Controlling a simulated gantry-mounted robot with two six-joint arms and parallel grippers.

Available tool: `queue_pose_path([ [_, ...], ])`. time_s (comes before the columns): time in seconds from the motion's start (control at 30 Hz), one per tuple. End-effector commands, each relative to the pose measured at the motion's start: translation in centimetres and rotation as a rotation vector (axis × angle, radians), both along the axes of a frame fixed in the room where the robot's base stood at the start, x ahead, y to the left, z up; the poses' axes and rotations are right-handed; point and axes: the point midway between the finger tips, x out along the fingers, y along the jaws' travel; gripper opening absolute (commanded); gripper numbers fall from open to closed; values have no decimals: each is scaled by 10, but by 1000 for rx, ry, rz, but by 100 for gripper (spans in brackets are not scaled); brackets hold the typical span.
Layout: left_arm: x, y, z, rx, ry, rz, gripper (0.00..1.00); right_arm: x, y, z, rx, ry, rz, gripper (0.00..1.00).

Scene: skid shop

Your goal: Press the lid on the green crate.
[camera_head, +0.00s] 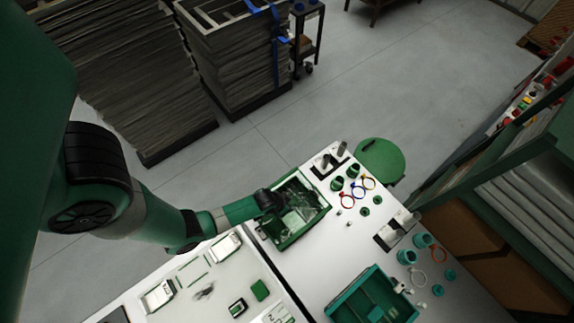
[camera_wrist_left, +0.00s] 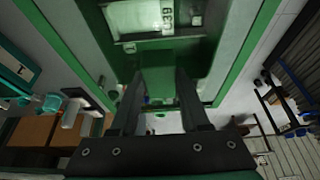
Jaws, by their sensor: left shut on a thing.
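The green crate (camera_head: 284,243) stands on the white bench in the head view. A clear, pale panel framed in green, apparently the lid (camera_head: 304,204), shows at its top. Whether it sits flush on the rim, I cannot tell. My left gripper (camera_head: 270,203) is at the crate's left part. In the left wrist view, its dark fingers (camera_wrist_left: 160,85) are closed on a green block that looks like part of the lid. The pale panel with a label (camera_wrist_left: 158,17) shows beyond them. The fingers hide part of the contact. My right gripper is not in view.
A teal tray (camera_head: 347,308) stands at the bench's lower right. Coloured rings and small green caps (camera_head: 378,199) lie right of the crate. A green stool (camera_head: 380,160) stands beyond the bench edge. Small parts and a green block (camera_head: 260,290) lie on the near bench.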

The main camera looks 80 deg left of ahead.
Motion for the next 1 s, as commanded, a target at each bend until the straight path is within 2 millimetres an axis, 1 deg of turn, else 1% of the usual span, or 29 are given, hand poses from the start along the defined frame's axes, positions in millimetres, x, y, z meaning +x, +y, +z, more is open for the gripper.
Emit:
queue_pose_path([
  [0.03,0,0,-7,0,-1,0,0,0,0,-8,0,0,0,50],
  [0.3,0,0,-37,0,-1,1,0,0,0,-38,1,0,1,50],
  [0.5,0,0,-52,0,-1,1,0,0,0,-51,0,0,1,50],
  [1.0,0,0,-53,0,-1,1,0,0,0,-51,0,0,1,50],
])
